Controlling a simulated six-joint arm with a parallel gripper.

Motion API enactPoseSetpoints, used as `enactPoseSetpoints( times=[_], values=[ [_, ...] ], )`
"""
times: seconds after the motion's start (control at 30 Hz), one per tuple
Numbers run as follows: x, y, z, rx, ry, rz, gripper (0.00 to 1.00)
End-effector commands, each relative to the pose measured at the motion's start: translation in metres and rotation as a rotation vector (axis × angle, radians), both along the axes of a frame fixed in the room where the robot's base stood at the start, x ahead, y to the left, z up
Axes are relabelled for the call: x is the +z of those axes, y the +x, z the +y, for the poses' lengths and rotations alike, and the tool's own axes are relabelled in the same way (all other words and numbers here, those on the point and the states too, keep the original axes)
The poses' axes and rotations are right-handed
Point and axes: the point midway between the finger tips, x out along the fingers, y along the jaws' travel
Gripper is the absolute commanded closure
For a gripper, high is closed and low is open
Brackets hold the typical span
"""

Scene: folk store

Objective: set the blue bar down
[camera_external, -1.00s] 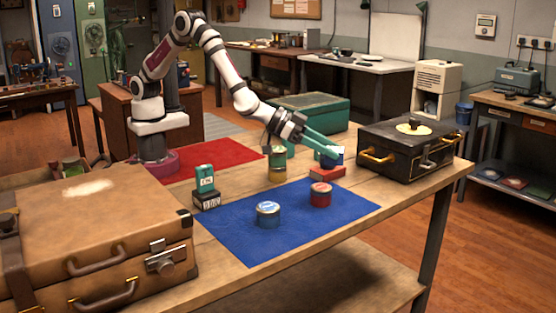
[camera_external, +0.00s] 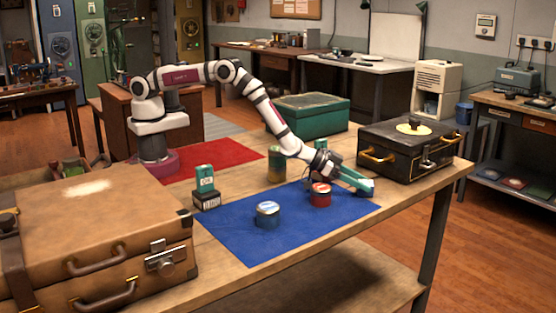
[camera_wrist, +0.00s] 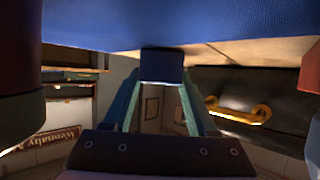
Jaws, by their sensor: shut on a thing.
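My gripper (camera_external: 365,186), with teal fingers, is tilted down low by the right corner of the blue mat. It is shut on the blue bar (camera_external: 366,192), which is mostly covered by the fingers in the external view. In the wrist view the blue bar (camera_wrist: 162,66) sits between the fingertips, right by the edge of the blue mat (camera_wrist: 130,25) and the bare wood. It is at or very near the table surface; I cannot tell whether it touches.
A red tin (camera_external: 320,195) stands close to my gripper's left, and a blue tin (camera_external: 268,215) farther left on the mat. A black case (camera_external: 412,150) stands to the right. A green box (camera_external: 310,117) is behind. Bare wood lies right of the mat (camera_external: 255,240).

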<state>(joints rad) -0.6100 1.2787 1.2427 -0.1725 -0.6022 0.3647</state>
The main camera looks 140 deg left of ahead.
Motion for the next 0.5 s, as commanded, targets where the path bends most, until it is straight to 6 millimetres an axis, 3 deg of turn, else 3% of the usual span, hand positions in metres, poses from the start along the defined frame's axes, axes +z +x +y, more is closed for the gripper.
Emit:
enactPoseSetpoints(
  times=[0.27,0.3,0.43,0.5],
  values=[
    [-0.0024,0.0003,-0.0004,0.0,0.0,0.0,0.96],
    [-0.0022,0.0004,-0.0003,0.0,0.0,0.0,0.37],
    [-0.0021,0.0003,-0.0005,0.0,0.0,0.0,0.13],
    [-0.002,0.0004,-0.0005,0.0,0.0,0.0,0.12]
  ],
)
